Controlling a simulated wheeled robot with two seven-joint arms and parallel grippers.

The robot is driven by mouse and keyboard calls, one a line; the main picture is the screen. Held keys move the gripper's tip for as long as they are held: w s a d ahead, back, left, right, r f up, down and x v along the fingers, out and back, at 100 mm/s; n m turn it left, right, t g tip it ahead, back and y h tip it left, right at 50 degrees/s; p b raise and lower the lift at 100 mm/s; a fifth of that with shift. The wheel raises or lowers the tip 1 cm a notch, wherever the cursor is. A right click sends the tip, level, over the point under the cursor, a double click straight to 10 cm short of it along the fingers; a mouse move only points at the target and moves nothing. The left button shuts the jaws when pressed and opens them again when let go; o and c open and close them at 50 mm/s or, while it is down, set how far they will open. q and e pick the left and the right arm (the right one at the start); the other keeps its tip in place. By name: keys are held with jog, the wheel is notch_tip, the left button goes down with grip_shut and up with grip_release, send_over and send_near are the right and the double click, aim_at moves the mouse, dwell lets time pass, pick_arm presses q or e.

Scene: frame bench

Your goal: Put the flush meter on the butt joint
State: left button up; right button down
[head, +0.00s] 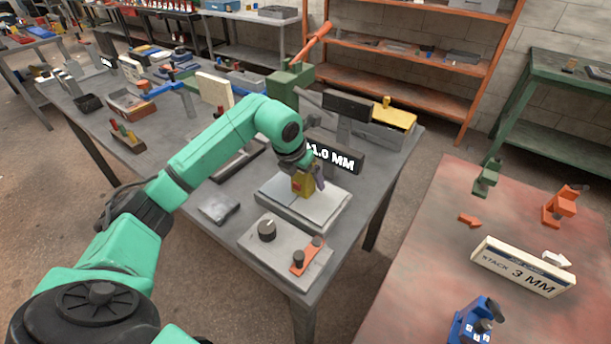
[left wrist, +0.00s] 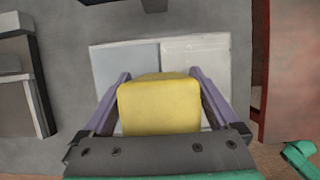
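The flush meter, a yellow block (head: 302,186) with a red mark, is between the purple fingers of my left gripper (head: 312,180). The left wrist view shows the yellow block (left wrist: 160,105) with a finger against each side, so the gripper looks shut on it. The butt joint is two flat grey plates (head: 322,211) side by side on a low block. Their seam shows in the left wrist view (left wrist: 160,62), with a darker plate left and a lighter one right. The meter is over the plates; I cannot tell whether it touches them. My right gripper is not in view.
A dark display (head: 333,156) behind the plates reads about 1.0 MM. A control panel (head: 285,245) with a black knob stands in front. A green vise (head: 290,85) stands behind. A red table (head: 430,270) at right holds clamps and a "STACK 3 MM" sign (head: 522,267).

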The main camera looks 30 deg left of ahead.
pick_arm(q)
jog(key=shift+r, duration=0.3)
jog(key=b+v, duration=0.1)
jog(key=v, duration=1)
jog(key=shift+s+r+b, duration=0.2)
jog(key=shift+r+b, duration=0.1)
